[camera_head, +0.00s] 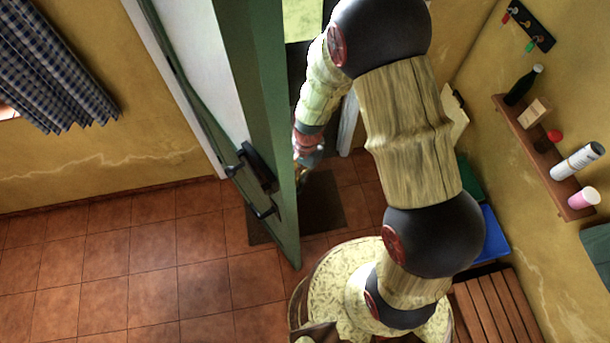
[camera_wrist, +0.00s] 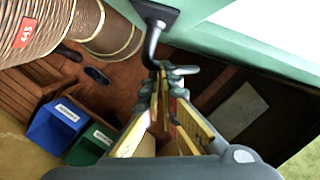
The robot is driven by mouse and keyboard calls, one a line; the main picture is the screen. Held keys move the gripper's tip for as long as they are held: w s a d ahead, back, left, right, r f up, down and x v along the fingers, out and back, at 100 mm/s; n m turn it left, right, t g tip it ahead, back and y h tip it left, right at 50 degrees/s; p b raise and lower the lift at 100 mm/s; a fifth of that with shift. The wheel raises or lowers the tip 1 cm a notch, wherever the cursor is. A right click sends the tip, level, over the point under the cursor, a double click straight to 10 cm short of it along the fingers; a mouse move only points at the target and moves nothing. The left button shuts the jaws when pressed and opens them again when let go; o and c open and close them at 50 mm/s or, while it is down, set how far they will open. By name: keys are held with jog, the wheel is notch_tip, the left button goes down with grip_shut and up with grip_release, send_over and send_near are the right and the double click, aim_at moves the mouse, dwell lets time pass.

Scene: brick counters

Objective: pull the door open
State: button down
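The green door (camera_head: 270,110) stands partly open in the head view, its edge toward me. Dark handle hardware (camera_head: 258,166) shows on it there. In the wrist view the door (camera_wrist: 240,45) crosses the top right, with a dark lever handle (camera_wrist: 152,42) curving down from its plate. My gripper (camera_wrist: 164,72) has its fingers drawn together at the bent end of this lever and appears shut on it. The exact contact is partly hidden by the fingertips. In the head view my gripper (camera_head: 300,177) is on the right side of the door, mostly hidden behind it.
A wall shelf (camera_head: 540,150) with a bottle and cups is on the right. A blue bin (camera_head: 492,235) and a green bin (camera_head: 468,180) stand below, near a slatted wooden bench (camera_head: 495,310). A dark mat (camera_head: 325,200) lies by the door. The tiled floor (camera_head: 130,265) at left is clear.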

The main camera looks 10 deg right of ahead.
aim_at(257, 215)
jog(key=s+a+m, duration=0.1)
jog(key=s+a, duration=0.3)
jog(key=a, duration=0.4)
jog(key=s+a+m+p, duration=0.1)
jog(key=s+a, duration=0.3)
jog(key=a, duration=0.4)
jog(key=shift+a+m, duration=0.15)
jog(key=shift+m, duration=0.25)
jog(key=shift+p, duration=0.3)
jog(key=shift+w+d+r, duration=0.2)
jog(key=shift+d, duration=0.05)
jog(key=w+d+r+p, duration=0.2)
jog(key=d+r, duration=0.2)
jog(key=r, duration=0.7)
jog(key=shift+d, duration=0.2)
jog(key=shift+r, duration=0.1)
